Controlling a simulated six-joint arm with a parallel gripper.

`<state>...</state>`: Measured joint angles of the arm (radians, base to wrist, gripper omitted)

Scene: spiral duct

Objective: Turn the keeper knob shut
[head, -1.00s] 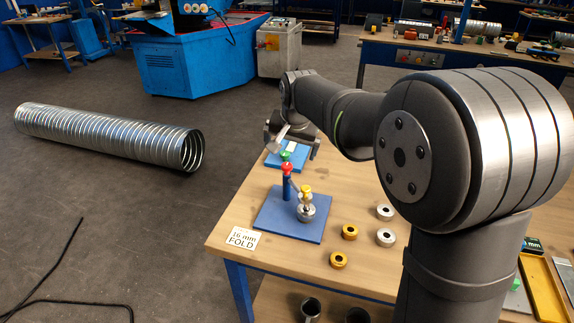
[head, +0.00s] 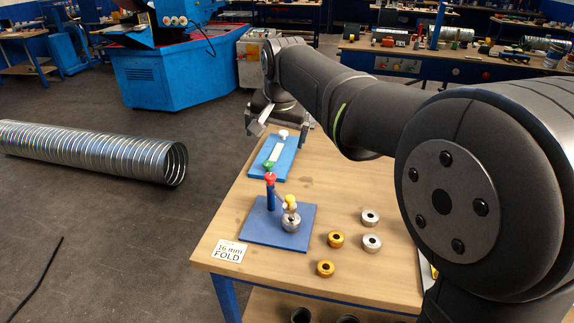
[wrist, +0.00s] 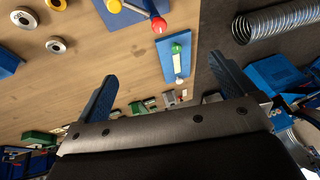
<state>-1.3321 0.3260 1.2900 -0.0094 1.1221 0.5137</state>
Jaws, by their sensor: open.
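A light-blue plate (head: 262,173) lies on the bench with a white strip (head: 275,153), a green knob (head: 268,165) at its near end and a white knob (head: 283,134) at its far end. Nearer is a dark-blue base (head: 259,232) with a blue post (head: 271,196) topped by a red ball (head: 270,177). Beside it a yellow knob (head: 291,201) tops a silver collar (head: 291,222). I cannot tell which is the keeper knob. My gripper (head: 279,126) is open and empty, near the plate's far end. In the wrist view my gripper (wrist: 166,74) has its fingers wide apart, with the green knob (wrist: 176,49) beyond them.
Two gold rings (head: 326,268) and two silver rings (head: 371,242) lie on the bench right of the base. A "16 mm FOLD" card (head: 228,251) lies at the left edge. A spiral duct (head: 90,150) lies on the floor. The bench's middle is clear.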

